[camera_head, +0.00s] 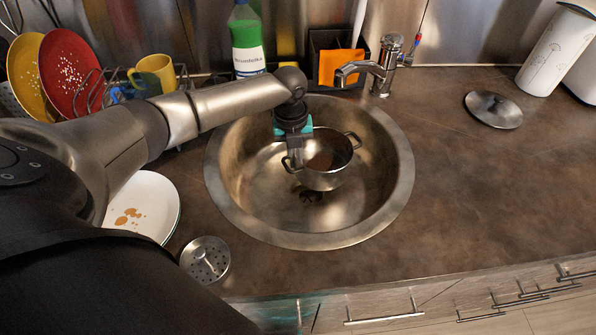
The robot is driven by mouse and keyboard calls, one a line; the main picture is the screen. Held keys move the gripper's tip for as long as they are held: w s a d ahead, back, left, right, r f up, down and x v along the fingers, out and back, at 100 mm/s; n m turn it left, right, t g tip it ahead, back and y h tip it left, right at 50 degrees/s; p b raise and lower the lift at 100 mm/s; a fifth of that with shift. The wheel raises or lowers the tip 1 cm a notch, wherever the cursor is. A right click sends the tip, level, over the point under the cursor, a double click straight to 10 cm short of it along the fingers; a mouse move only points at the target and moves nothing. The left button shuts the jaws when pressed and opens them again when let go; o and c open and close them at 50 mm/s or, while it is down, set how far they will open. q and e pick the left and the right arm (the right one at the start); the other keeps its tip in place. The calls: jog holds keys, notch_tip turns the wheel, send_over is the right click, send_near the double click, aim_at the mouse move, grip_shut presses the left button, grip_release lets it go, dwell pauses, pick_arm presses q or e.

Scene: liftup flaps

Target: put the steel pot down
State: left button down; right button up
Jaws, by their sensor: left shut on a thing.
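The bottom inside the pot looks brownish. My left gripper (293,161) points down at the pot's left rim and is shut on the handle on that side. The wrist above it hides part of the basin's back wall. I cannot tell whether the pot touches the sink floor. My right gripper is not in view.
The sink (393,205) has its drain just below the pot. A faucet (378,68) stands behind it. A dirty plate (158,196) and a strainer (206,262) lie to the left. A steel lid (494,109) lies on the right; the counter (470,190) there is mostly clear.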

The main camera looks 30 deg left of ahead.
pick_arm(q)
notch_tip(320, 180, down, 4)
jog(key=shift+r+b, duration=0.1)
jog(key=shift+b, duration=0.5)
jog(key=c, duration=1.5)
grip_release()
jog(key=shift+f, duration=0.25)
jog(key=o, duration=0.5)
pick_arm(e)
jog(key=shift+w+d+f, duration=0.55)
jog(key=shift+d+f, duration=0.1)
pick_arm(q)
jog(key=shift+r, duration=0.1)
notch_tip(320, 180, up, 12)
jog(key=p, duration=0.3)
jog(key=shift+s+a+r+p, duration=0.15)
jog(key=shift+s+a+p, duration=0.05)
jog(key=shift+a+p, duration=0.1)
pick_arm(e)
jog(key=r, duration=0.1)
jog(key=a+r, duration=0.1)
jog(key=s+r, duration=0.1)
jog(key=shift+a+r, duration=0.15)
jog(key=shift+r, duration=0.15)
